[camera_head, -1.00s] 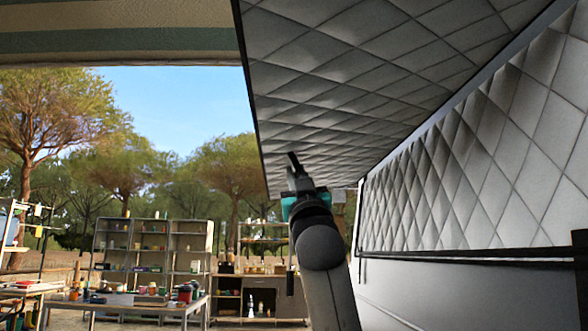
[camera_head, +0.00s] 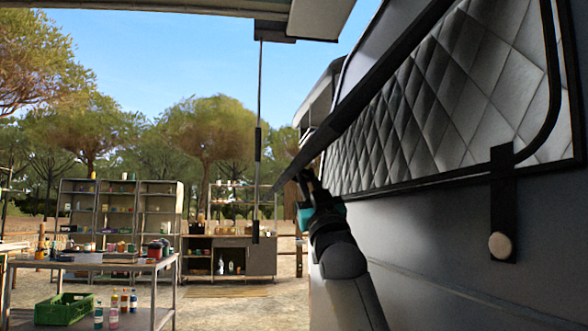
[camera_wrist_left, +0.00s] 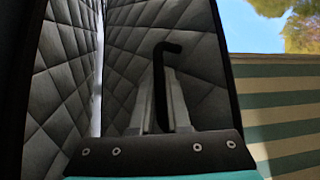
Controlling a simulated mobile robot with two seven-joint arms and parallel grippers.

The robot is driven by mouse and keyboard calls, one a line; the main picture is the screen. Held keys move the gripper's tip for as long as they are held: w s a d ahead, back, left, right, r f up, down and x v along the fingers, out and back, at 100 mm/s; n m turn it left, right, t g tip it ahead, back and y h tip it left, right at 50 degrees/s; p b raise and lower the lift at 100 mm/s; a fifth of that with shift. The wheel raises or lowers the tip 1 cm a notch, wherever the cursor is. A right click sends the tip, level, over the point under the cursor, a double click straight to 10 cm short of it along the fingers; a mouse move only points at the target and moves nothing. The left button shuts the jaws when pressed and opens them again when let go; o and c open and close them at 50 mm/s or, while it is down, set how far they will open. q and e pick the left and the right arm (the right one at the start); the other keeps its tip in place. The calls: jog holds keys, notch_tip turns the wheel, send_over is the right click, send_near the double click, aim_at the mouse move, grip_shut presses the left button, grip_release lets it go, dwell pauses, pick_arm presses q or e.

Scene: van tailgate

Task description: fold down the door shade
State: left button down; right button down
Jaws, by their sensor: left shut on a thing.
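The door shade (camera_head: 350,113) is a grey quilted panel, seen almost edge-on in the head view as a dark slanting bar. It slopes from the upper right down to its free end at the left. My left gripper (camera_head: 304,180) is at its lower end. In the left wrist view the fingers (camera_wrist_left: 163,100) are shut around a black hooked handle (camera_wrist_left: 168,48) in front of the shade's quilted face (camera_wrist_left: 206,65). The fingertips are partly hidden in the head view. My right gripper is not in view.
A quilted panel (camera_head: 455,105) with a black border is on the van wall at right. A strap with a round button (camera_head: 502,245) hangs below it. A thin rod (camera_head: 258,100) hangs at centre. A workbench (camera_head: 100,262), shelves (camera_head: 120,205) and a green crate (camera_head: 66,309) stand farther off.

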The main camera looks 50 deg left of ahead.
pick_arm(q)
jog(key=shift+w+d+f, duration=0.25)
jog(key=shift+w+f, duration=0.15)
jog(key=shift+w, duration=0.1)
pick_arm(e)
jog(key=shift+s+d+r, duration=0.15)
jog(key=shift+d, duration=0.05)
pick_arm(q)
jog(key=c, duration=0.9)
grip_release()
jog(key=v, duration=0.7)
jog(key=shift+d+f+p, duration=0.2)
jog(key=shift+p, duration=0.2)
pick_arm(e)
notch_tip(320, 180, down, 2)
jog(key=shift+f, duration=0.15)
